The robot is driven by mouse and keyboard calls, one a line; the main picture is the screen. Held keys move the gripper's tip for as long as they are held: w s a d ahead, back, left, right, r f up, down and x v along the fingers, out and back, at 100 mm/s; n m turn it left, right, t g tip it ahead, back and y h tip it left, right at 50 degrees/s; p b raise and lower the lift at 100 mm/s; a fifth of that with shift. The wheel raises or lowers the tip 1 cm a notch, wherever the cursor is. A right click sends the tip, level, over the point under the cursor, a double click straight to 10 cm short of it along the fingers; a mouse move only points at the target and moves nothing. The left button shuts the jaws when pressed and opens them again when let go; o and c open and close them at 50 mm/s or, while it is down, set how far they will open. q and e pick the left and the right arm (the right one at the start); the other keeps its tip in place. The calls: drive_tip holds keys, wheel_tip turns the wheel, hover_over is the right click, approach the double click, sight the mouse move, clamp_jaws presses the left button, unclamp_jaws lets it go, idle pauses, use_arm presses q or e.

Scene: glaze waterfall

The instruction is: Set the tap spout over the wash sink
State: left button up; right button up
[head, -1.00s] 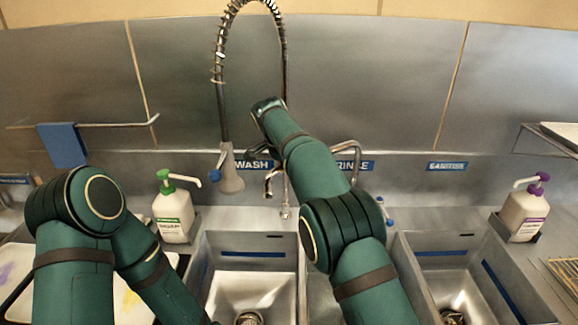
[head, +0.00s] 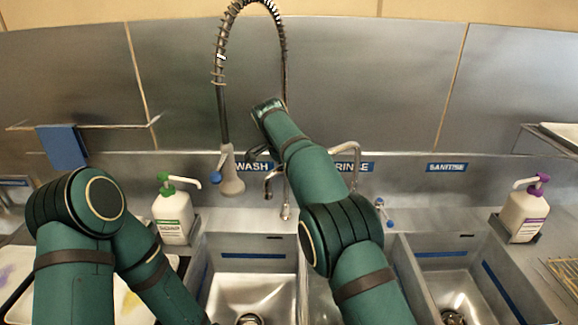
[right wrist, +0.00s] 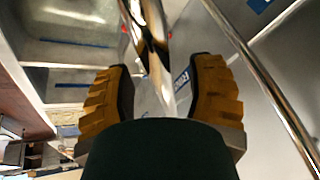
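The wash sink (head: 232,285) is the left basin, under the WASH label (head: 256,166). A short chrome spout (head: 274,180) hangs at its back edge, partly behind my right arm. A second curved chrome spout (head: 347,147) shows to the right of that arm, near the RINSE label. In the right wrist view my right gripper (right wrist: 162,68) is open, its orange-padded fingers on either side of a chrome pipe (right wrist: 153,40), with gaps visible. I cannot tell which spout this pipe is. My arm hides most of that gripper in the head view. My left gripper is out of view.
A spring hose with a grey spray head (head: 229,178) hangs left of my right arm. A green-topped soap bottle (head: 173,215) stands left of the wash sink. A purple-topped bottle (head: 525,215) stands by the sanitise sink (head: 440,285). Another chrome bar (right wrist: 265,75) passes right of the right gripper.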

drive_tip(key=v, duration=0.7)
drive_tip(key=shift+r, duration=0.25)
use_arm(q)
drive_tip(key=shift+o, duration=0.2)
